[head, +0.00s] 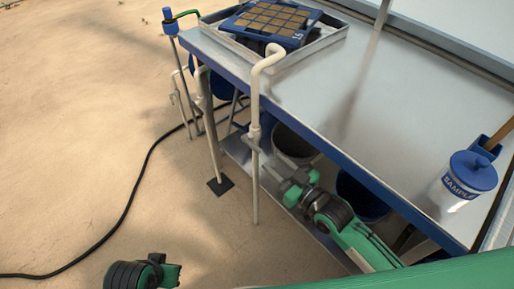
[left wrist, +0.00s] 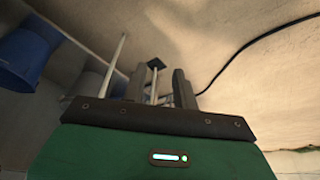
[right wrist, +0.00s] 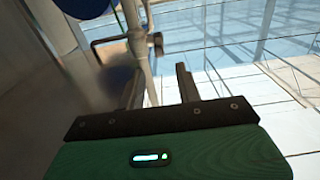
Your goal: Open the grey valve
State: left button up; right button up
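The grey valve (head: 254,136) sits on an upright white pipe (head: 254,195) in front of the steel table. In the right wrist view the valve (right wrist: 139,44) is just beyond the fingers, with a thin lever reaching left. My right gripper (head: 275,176) is beside the pipe, below and right of the valve. Its fingers (right wrist: 158,82) are apart with nothing between them. Whether they touch the pipe is unclear. My left gripper (left wrist: 164,85) has its fingers apart and empty over the floor, away from the valve. Only part of the left arm shows at the head view's bottom left.
The steel table (head: 330,85) has a blue edge close to the pipe. A seed tray (head: 314,15) and a sample jar (head: 466,178) stand on it. A blue bucket (head: 362,196) and a grey bucket (head: 293,146) are underneath. A black hose (head: 132,195) crosses the otherwise open floor at left.

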aim_at(260, 151)
jog(key=x, duration=0.8)
grip_shut()
